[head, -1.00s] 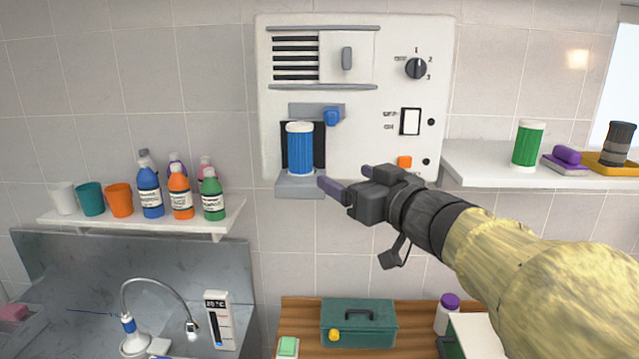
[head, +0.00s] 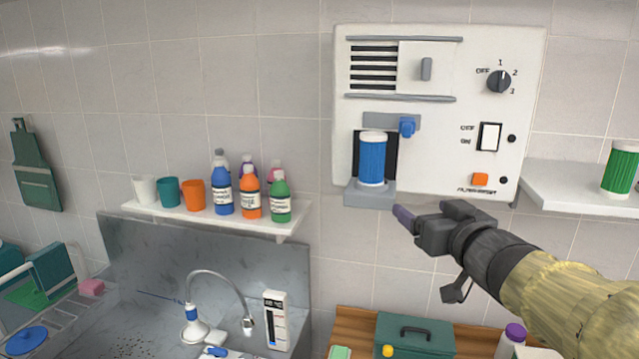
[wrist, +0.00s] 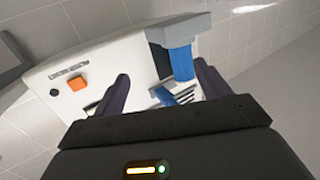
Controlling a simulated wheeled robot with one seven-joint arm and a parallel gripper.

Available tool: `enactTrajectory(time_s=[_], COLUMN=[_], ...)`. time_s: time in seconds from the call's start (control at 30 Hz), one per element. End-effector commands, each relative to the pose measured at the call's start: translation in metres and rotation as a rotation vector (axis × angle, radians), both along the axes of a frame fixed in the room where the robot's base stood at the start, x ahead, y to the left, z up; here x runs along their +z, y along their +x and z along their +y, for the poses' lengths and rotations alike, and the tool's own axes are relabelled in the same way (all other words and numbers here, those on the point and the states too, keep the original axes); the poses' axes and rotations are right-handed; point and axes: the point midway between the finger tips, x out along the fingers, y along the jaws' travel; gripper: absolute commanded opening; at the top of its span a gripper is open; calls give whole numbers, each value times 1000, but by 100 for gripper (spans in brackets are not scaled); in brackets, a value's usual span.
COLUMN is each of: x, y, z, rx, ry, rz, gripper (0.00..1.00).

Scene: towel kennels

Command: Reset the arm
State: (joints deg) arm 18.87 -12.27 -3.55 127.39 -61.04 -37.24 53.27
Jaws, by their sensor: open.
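My gripper (head: 408,217) is in front of the wall, just below and right of the small ledge (head: 370,196) on the white wall panel (head: 440,75). In the wrist view its two dark fingers (wrist: 158,92) are spread apart with nothing held between them. A blue ribbed canister with a white top (head: 371,160) stands upright on the ledge, apart from my gripper. In the wrist view a blue cylinder (wrist: 180,62) shows beyond the fingers. My arm reaches in from the lower right.
The panel carries a dial (head: 499,81), a white switch (head: 489,137) and an orange button (head: 480,179). A left shelf (head: 215,221) holds cups and bottles. A right shelf (head: 575,198) holds a green canister (head: 621,168). A green toolbox (head: 415,338) stands below my gripper. A faucet (head: 215,275) rises at the sink.

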Motion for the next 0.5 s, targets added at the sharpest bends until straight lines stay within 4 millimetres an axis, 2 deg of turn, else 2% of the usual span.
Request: enactTrajectory(time_s=[0.03, 0.13, 0.27, 0.3, 0.37, 0.5], x=[-25, -78, -153, -177, -210, -280], y=[6, 10, -1, -9, -23, -68], z=[-2, -7, -4, -1, 5, 26], rx=[-45, -143, -229, -244, -256, -240], ry=[4, -5, -32, -43, -60, -97], rz=[52, 184, 410, 487, 609, 896], gripper=[75, 75, 75, 75, 75, 75])
